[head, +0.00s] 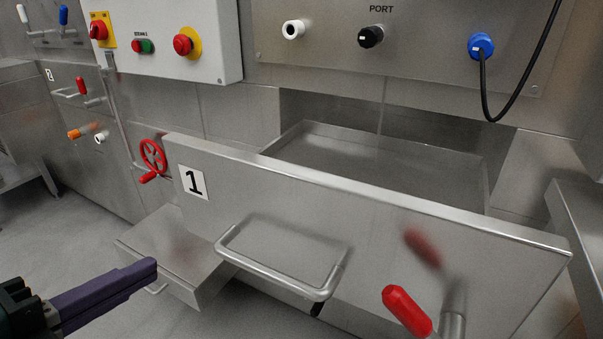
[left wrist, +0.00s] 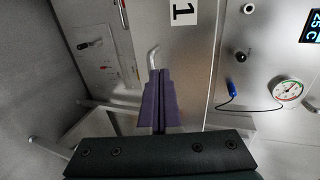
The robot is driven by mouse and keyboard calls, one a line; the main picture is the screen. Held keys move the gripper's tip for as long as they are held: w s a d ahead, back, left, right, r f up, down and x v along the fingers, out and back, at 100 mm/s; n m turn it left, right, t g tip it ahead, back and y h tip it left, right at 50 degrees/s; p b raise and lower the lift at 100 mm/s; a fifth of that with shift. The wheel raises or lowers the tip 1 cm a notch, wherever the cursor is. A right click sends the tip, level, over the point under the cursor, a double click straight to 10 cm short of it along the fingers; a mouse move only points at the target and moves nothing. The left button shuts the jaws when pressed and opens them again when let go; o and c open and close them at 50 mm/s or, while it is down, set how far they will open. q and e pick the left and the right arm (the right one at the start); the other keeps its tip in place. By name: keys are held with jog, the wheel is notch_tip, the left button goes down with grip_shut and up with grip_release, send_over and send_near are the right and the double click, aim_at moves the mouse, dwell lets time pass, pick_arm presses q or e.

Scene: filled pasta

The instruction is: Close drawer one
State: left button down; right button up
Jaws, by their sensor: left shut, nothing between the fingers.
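Drawer one stands pulled open in the head view. Its broad steel front (head: 380,215) carries a label "1" (head: 193,183) and a bar handle (head: 275,282). The drawer's open tray (head: 390,160) shows behind the front. My left gripper (head: 150,266) has purple fingers, pressed together and empty, at the lower left, left of the handle and apart from it in the picture. In the left wrist view the fingers (left wrist: 159,75) point toward a bar end (left wrist: 153,55) on the labelled panel; contact cannot be told. My right gripper is not in view.
A red-gripped lever (head: 407,311) stands at the lower right of the drawer front. A lower steel box (head: 170,255) juts out below left. A red handwheel (head: 153,156) is at the left. A steel counter (head: 580,220) edges the right. Grey floor (head: 60,225) is open at left.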

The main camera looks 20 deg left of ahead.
pick_arm(q)
jog(key=b, duration=0.2)
send_near(234, 218)
jog(key=x, duration=0.5)
jog(key=shift+f, duration=0.15)
jog(key=shift+w+d, duration=0.1)
jog(key=shift+w, duration=0.6)
